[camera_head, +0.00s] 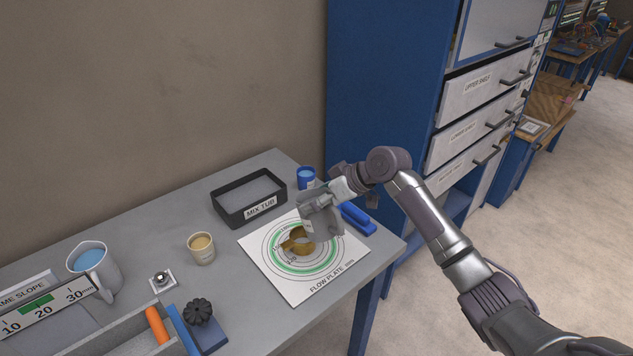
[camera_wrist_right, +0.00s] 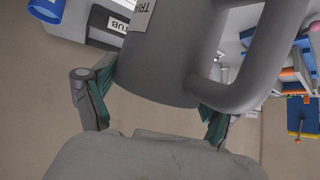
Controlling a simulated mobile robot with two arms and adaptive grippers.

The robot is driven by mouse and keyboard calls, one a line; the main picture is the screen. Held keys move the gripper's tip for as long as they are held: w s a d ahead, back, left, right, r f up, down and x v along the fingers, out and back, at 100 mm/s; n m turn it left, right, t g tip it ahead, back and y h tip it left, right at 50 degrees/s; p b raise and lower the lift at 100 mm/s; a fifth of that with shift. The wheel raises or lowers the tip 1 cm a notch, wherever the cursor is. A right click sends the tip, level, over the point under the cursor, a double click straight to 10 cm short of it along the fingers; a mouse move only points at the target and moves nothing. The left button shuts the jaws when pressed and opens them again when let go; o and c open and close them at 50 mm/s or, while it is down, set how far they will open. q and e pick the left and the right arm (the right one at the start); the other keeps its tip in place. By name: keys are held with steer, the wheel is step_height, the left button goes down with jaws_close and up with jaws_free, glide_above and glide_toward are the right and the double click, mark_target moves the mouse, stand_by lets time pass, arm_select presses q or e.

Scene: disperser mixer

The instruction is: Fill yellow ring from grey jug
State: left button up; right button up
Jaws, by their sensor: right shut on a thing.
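The yellow ring (camera_head: 295,246), a dull gold piece, sits on the white flow plate (camera_head: 294,289) near the middle of its green printed circle. My right gripper (camera_head: 322,205) is shut on a grey jug (camera_head: 333,222), which is above the plate, just right of the ring, and looks tilted. In the right wrist view the grey jug (camera_wrist_right: 165,65) fills the space between the fingers, with its handle at the right and a partly cut-off label. The jug's mouth and contents are hidden, and I cannot tell whether anything flows. My left gripper is out of view.
The black mix tub (camera_head: 232,215) and a blue cup (camera_head: 306,176) stand behind the plate. A blue-handled tool (camera_head: 358,217) lies right of it. A tan cup (camera_head: 202,249) and another jug with blue contents (camera_head: 103,271) stand left. The blue cabinet (camera_head: 385,100) rises behind.

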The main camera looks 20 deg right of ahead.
steer(key=shift+w+g+h+p, duration=0.15)
steer(key=shift+g+h+p, duration=0.15)
steer(key=shift+g+p, duration=0.3)
steer(key=f, duration=0.1)
steer(key=f+g, duration=0.1)
steer(key=f, duration=0.1)
steer(key=f+g, duration=0.1)
steer(key=shift+w+a+f+m+h, duration=0.15)
steer(key=shift+w+f+m+h, duration=0.1)
steer(key=shift+f+m+h, duration=0.05)
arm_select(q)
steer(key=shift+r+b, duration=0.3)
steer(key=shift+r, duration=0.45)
arm_select(e)
steer(key=shift+f+g, duration=0.3)
steer(key=shift+f, duration=0.3)
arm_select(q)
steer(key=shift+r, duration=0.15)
arm_select(e)
steer(key=shift+w+r+h, duration=0.1)
steer(key=shift+w+h, duration=0.05)
steer(key=shift+h, duration=0.15)
steer(key=shift+g, duration=0.4)
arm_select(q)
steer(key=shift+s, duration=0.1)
arm_select(e)
steer(key=shift+w+a+g, duration=0.1)
steer(key=shift+w+g, duration=0.05)
steer(key=shift+g, duration=0.15)
